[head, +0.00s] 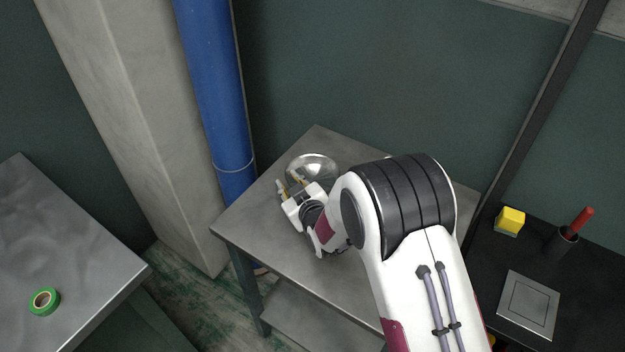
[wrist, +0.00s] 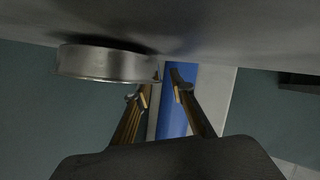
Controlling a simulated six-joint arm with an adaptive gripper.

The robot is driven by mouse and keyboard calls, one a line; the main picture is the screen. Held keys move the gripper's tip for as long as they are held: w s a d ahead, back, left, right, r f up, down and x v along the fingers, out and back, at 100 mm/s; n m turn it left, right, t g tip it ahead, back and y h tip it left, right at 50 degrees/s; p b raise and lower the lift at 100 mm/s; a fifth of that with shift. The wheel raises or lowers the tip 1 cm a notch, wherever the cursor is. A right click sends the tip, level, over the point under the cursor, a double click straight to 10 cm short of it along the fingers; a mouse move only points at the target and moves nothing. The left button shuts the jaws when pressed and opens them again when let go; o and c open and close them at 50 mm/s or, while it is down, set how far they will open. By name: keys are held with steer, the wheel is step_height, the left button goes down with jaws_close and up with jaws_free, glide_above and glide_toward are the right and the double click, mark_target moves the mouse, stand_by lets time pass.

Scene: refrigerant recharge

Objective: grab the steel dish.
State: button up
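The steel dish (head: 314,166) is a shiny round bowl near the back corner of the grey metal table. In the wrist view the dish (wrist: 105,65) shows side-on at upper left, against the table surface, which appears at the top. My gripper (head: 288,180) is beside the dish, on its front-left side in the head view. In the wrist view my gripper (wrist: 161,88) has its two fingers apart with nothing visibly held between them. The dish's right edge lies close to the left fingertip; I cannot tell whether they touch.
The grey metal table (head: 250,218) is otherwise bare where it shows; my arm hides part of it. A blue pipe (head: 212,90) stands behind its left corner. A green tape roll (head: 43,301) lies on another table. A yellow block (head: 510,220) and red-handled tool (head: 578,222) are at right.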

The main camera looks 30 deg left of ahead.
jaws_close()
steer(key=shift+r, duration=0.15)
step_height(320, 180, up, 10)
stand_by(0.8)
stand_by(0.4)
